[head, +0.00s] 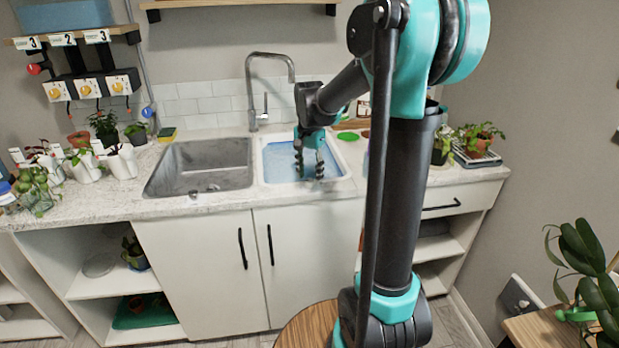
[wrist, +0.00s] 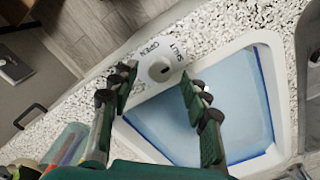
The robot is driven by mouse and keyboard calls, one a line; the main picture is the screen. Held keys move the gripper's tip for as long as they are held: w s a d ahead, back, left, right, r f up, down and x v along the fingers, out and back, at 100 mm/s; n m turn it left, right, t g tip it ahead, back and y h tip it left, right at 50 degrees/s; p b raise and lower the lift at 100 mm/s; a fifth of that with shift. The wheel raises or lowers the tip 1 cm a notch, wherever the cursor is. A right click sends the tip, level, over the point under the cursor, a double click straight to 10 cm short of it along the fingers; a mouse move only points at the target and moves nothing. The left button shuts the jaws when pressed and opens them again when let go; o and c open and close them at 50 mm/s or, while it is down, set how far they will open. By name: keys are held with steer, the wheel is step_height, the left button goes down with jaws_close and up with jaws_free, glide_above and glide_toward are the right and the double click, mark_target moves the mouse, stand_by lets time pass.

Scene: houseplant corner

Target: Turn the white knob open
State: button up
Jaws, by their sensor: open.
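The white knob (wrist: 158,68) is round with a small dark mark, and sits on a pale plate at the rim of the white basin. The words OPEN and SHUT are printed beside it; I cannot tell which one the mark points to. My gripper (wrist: 157,79) is open, one finger on each side of the knob, with no clear contact. In the head view my gripper (head: 309,174) hangs fingers down over the white basin (head: 265,172), which has a blue inside. I cannot make out the knob in the head view.
A grey sink (head: 203,168) lies left of the basin, with a tall tap (head: 254,95) behind. Potted plants stand on the counter (head: 105,203) at both sides. A grey cylinder and coloured clear items show near my gripper in the wrist view.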

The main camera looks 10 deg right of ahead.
steer(key=shift+f, duration=0.8)
steer(key=shift+c, duration=0.2)
jaws_close()
